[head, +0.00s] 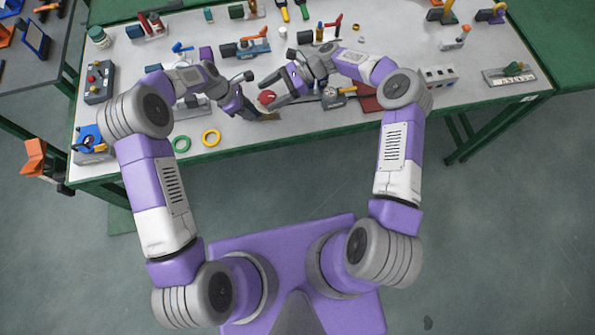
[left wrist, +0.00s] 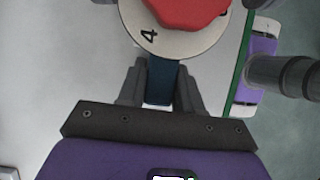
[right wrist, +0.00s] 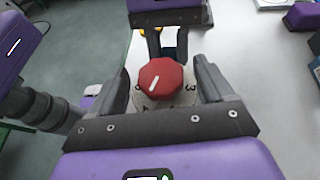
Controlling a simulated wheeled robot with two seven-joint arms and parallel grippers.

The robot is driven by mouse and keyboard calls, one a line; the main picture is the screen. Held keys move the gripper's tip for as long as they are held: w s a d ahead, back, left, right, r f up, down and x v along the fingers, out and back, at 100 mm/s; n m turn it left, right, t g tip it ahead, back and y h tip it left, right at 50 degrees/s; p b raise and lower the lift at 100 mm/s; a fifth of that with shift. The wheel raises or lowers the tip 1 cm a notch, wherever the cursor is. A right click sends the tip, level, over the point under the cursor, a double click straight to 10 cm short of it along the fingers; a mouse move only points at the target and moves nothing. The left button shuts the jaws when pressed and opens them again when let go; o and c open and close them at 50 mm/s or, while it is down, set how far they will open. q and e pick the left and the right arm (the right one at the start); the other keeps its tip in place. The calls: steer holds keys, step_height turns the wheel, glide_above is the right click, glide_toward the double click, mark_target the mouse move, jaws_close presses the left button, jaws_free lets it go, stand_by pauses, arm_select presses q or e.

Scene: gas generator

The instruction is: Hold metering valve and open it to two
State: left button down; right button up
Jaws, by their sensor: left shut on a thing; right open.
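The metering valve has a red eight-sided knob (right wrist: 160,78) over a pale round dial. A white line on the knob points to the lower left in the right wrist view. A 3 shows right of the knob; the other marks are partly hidden. My left gripper (left wrist: 160,78) is shut on the valve's dark blue body (left wrist: 162,84); a 4 shows on the dial (left wrist: 170,42) above it. My right gripper (right wrist: 163,66) is open, its fingers on both sides of the knob, apart from it. The knob is small in the head view (head: 267,97), between my left gripper (head: 256,114) and right gripper (head: 276,91).
A green ring (head: 181,144) and a yellow ring (head: 211,138) lie left of the grippers, near the table's front edge. A brown board (head: 370,101) and a gauge piece (head: 335,97) lie to the right. Several tools and fittings stand at the back.

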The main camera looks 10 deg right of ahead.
steer(key=m+t, duration=0.4)
steer(key=s+m+t, duration=0.1)
steer(key=t, duration=0.1)
steer(key=shift+a+m+t+h, duration=0.1)
steer(key=shift+m+t+h, duration=0.2)
steer(key=shift+m, duration=0.1)
steer(key=m+t+h, duration=0.2)
steer(key=m+t, duration=0.1)
steer(key=m+t+h, duration=0.1)
steer(key=m+t, duration=0.1)
steer(key=shift+s+a, duration=0.2)
steer(key=shift+s, duration=0.05)
steer(key=v, duration=1.2)
steer(key=s+a+f+n+g+h, duration=0.1)
steer(key=s+a+f+n+g, duration=0.4)
steer(key=s+a+f+n, duration=0.55)
steer(key=s+d+f+n+g+h, duration=0.3)
steer(key=s+d+f+n, duration=0.2)
steer(key=s+f+n, duration=0.2)
steer(key=shift+s+f+n, duration=0.15)
steer(key=shift+f+n, duration=0.95)
steer(key=shift+n, duration=0.45)
steer(key=shift+d, duration=0.15)
